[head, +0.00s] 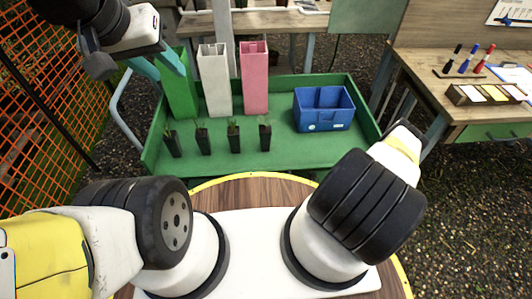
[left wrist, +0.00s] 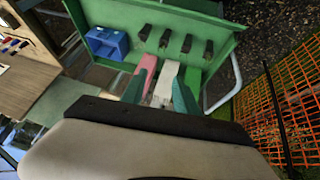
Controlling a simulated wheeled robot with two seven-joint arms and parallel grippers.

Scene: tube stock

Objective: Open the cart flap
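The green cart (head: 290,165) stands in front of me with low walls around its bed, and a grey handle (head: 124,122) shows at its left end. I cannot tell which wall is the flap, and none looks folded down. My left gripper (head: 166,68) is at the upper left, by the tall green tube (head: 182,90). In the left wrist view its two teal fingers (left wrist: 158,90) are apart with nothing held, and the cart (left wrist: 215,25) lies beyond them. My right gripper is not in view; only part of my right arm shows.
A white tube (head: 215,82) and a pink tube (head: 254,80) stand beside the green one. Several black plant pots (head: 234,137) and a blue crate (head: 324,110) are in the cart. An orange mesh fence (head: 50,80) is left; a workbench (head: 440,75) is right.

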